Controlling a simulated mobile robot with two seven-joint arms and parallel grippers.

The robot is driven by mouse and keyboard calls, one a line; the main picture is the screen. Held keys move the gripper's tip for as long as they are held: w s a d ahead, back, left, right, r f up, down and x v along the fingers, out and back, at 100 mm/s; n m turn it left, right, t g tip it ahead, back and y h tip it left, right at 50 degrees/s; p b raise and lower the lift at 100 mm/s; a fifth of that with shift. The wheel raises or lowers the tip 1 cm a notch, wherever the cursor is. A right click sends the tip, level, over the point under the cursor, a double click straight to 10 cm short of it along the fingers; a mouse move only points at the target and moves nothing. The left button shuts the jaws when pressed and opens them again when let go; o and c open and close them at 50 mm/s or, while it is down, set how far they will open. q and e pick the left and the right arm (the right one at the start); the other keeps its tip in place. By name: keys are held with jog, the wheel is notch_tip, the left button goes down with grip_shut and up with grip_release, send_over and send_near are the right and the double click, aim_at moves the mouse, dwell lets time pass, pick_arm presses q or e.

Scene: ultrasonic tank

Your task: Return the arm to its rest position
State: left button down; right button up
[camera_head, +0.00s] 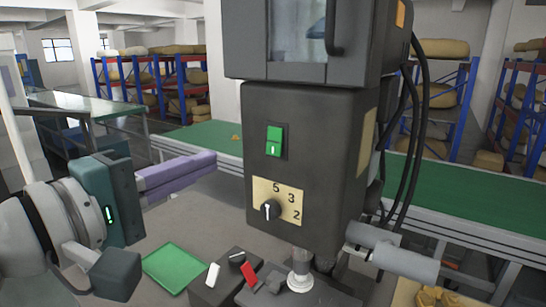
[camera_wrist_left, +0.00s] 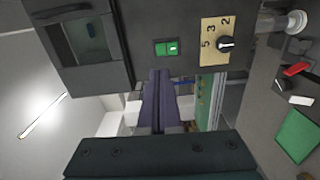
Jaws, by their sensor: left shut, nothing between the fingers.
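My left gripper (camera_head: 212,160) comes in from the left with its two purple fingers together and nothing between them. It points at the left side of a dark grey machine (camera_head: 305,115) and appears apart from it. The machine front carries a green switch (camera_head: 274,141) and a dial (camera_head: 268,209) on a tan plate marked 5, 3 and 2. The dial's white mark points roughly up, nearest the 5. In the left wrist view the shut fingers (camera_wrist_left: 160,74) show in the middle, with the switch (camera_wrist_left: 166,48) and dial (camera_wrist_left: 225,43) beyond them. My right gripper is not in view.
Below the machine stand a red lever (camera_head: 250,273), a white lever (camera_head: 212,275) and a black knob (camera_head: 237,258). A green tray (camera_head: 174,268) lies on the grey table. Black cables (camera_head: 422,120) hang at the machine's right. Green-topped conveyors and shelves stand behind.

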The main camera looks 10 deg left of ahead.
pick_arm(q)
jog(key=s+d+f+m+g+y, duration=0.1)
jog(key=s+d+f+m+g, duration=0.4)
jog(key=s+f+m+g, duration=0.55)
jog(key=s+a+f+m+g+y, duration=0.1)
jog(key=s+a+f+m+y, duration=0.15)
jog(key=s, duration=0.45)
jog(key=s+a+f+m+g+y, duration=0.2)
jog(key=s+a+m+y, duration=0.15)
jog(key=s, duration=0.35)
notch_tip(320, 180, up, 15)
jog(key=p, duration=1.4)
jog(key=shift+w+f+n+t+h+p, duration=0.15)
jog(key=shift+f+n+t+h+p, duration=0.05)
jog(key=shift+n+t+h+p, duration=0.2)
